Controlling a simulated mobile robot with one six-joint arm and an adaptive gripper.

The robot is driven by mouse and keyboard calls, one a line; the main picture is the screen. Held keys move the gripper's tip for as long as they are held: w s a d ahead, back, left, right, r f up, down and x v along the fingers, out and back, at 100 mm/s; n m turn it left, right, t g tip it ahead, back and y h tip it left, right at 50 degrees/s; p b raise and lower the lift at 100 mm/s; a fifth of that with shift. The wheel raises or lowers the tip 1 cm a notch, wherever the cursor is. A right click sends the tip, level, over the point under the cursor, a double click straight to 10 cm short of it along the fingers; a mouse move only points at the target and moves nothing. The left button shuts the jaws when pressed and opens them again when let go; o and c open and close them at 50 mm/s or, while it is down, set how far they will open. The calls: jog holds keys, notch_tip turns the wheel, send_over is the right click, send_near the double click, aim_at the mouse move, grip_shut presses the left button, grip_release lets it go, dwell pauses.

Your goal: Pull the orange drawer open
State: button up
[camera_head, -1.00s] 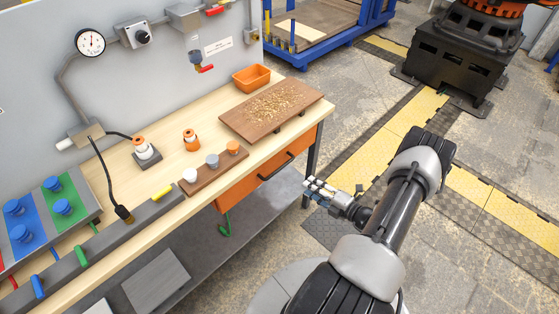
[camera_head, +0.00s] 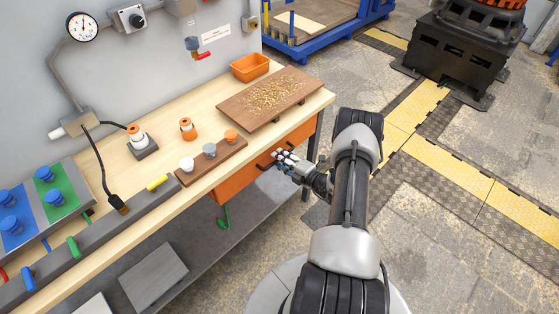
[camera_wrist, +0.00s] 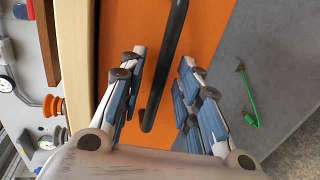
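The orange drawer (camera_head: 237,183) sits under the front edge of the wooden workbench top and looks closed. It also fills the middle of the wrist view (camera_wrist: 205,25). Its black bar handle (camera_wrist: 167,65) runs between the two open fingers of my gripper (camera_wrist: 160,82), with clear space on each side. In the head view my gripper (camera_head: 283,160) is at the drawer front and hides most of the handle. Whether the fingers touch the drawer front cannot be told.
The workbench (camera_head: 180,209) carries a brown board with shavings (camera_head: 235,108), an orange bin (camera_head: 250,67) and a peg strip (camera_head: 228,152). Open floor (camera_head: 440,250) lies to the right.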

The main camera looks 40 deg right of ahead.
jog(key=shift+w+f, duration=0.1)
jog(key=shift+w, duration=0.45)
grip_shut()
dwell(0.5)
